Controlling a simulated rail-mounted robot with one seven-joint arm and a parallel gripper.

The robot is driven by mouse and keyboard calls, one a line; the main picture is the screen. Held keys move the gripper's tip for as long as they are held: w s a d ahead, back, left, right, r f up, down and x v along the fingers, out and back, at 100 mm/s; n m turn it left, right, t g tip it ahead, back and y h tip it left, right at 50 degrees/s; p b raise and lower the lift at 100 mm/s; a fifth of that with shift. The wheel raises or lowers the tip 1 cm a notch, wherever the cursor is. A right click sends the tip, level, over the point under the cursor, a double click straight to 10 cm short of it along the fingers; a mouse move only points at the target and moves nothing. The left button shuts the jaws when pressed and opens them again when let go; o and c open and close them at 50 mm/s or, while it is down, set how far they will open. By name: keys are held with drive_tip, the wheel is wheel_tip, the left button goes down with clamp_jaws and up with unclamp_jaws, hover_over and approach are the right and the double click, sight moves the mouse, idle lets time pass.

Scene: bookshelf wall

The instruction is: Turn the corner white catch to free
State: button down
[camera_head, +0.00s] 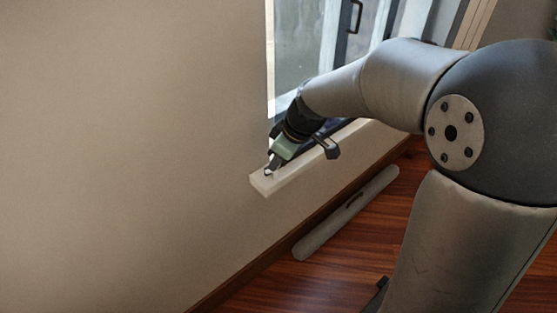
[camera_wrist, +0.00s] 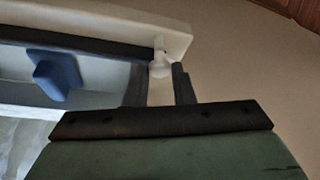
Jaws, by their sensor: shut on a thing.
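The white catch (camera_wrist: 160,58) is a small pale knob-like piece at the corner of the white sill, seen in the wrist view. My gripper (camera_wrist: 160,76) has its two dark fingers on either side of it, shut on it. In the head view my gripper (camera_head: 270,170) reaches down to the near end of the sill, and the catch there is too small and covered to make out. Which way the catch is turned is hard to tell.
The white sill (camera_head: 263,186) juts from the beige wall (camera_head: 130,150) below the window (camera_head: 297,45). A long grey roll-like thing (camera_head: 325,228) lies on the wooden floor (camera_head: 365,255).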

idle(0.4)
drive_tip(key=c, duration=1.2)
unclamp_jaws()
drive_tip(key=shift+c, duration=0.2)
drive_tip(key=shift+r, duration=0.1)
